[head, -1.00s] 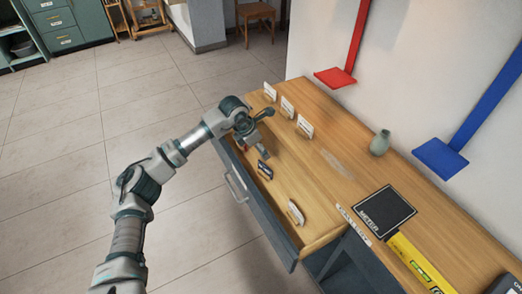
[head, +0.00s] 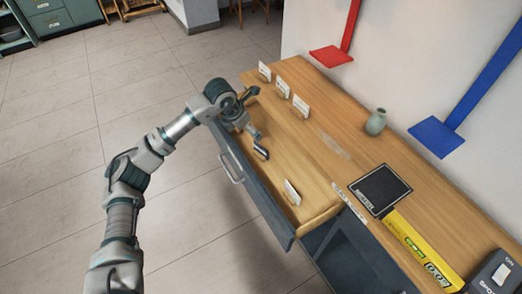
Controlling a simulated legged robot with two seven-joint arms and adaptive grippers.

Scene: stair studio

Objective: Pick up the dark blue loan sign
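The dark blue loan sign (head: 261,153) is a small dark plate near the middle of the pulled-out wooden drawer (head: 275,178). My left gripper (head: 253,115) reaches over the drawer from the left. Its two fingers are spread apart, one toward the table edge and one pointing down at the sign. The lower fingertip overlaps the sign's top in this view; I cannot tell if it touches. Nothing shows between the fingers. My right gripper is not in view.
A white sign (head: 292,192) stands nearer in the drawer. Several white cards (head: 282,88) stand on the tabletop behind. Red (head: 331,56) and blue (head: 437,136) panels adjoin the wall.

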